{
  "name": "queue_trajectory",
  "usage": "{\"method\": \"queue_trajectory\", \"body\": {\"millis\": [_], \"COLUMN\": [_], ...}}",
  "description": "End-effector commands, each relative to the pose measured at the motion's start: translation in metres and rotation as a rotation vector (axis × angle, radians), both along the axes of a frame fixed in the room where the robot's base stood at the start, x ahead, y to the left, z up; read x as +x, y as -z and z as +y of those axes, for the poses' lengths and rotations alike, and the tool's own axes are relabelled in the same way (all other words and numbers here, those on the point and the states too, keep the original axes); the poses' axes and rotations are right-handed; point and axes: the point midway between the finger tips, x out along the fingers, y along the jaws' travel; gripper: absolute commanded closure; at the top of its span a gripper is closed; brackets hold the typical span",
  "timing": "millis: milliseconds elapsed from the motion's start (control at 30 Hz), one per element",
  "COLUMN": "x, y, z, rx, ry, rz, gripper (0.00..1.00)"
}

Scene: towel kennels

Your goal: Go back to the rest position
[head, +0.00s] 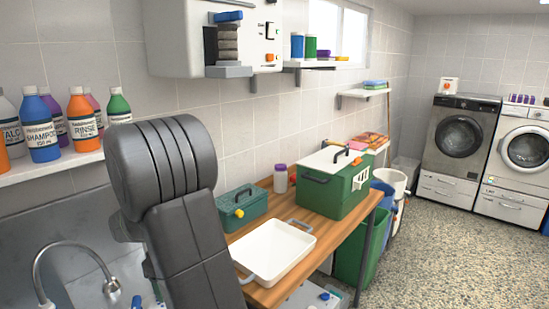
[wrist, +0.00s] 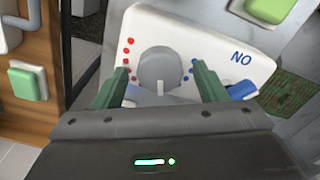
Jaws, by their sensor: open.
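My gripper (wrist: 161,78) shows in the wrist view with its two green fingers spread apart and nothing held between them. A white panel (wrist: 220,32) lies beyond it, tilted in the picture. The panel has a round grey knob (wrist: 160,68), red dots at left, blue dots at right and the letters "NO". The fingers appear on either side of the knob; I cannot tell how far off it is. In the head view my dark grey arm rises in the foreground, and the gripper is out of sight.
A wooden table (head: 340,225) holds an empty white tray (head: 272,248), a green toolbox (head: 240,207) and a larger green box (head: 335,185). A shelf with bottles (head: 40,128) stands at left, near a sink tap (head: 75,250). Open speckled floor (head: 450,260) lies at right before the washing machines (head: 460,140).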

Motion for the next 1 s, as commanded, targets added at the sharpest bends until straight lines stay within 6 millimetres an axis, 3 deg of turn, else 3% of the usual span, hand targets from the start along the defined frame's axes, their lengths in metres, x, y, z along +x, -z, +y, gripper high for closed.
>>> {"method": "queue_trajectory", "body": {"millis": [500, 1000], "x": [-0.0001, 0.0001], "y": [0.0, -0.0005], "z": [-0.0001, -0.0002], "rx": [0.0, 0.001], "ry": [-0.344, -0.373], "rz": [0.0, 0.0], "gripper": [0.34, 0.34]}}
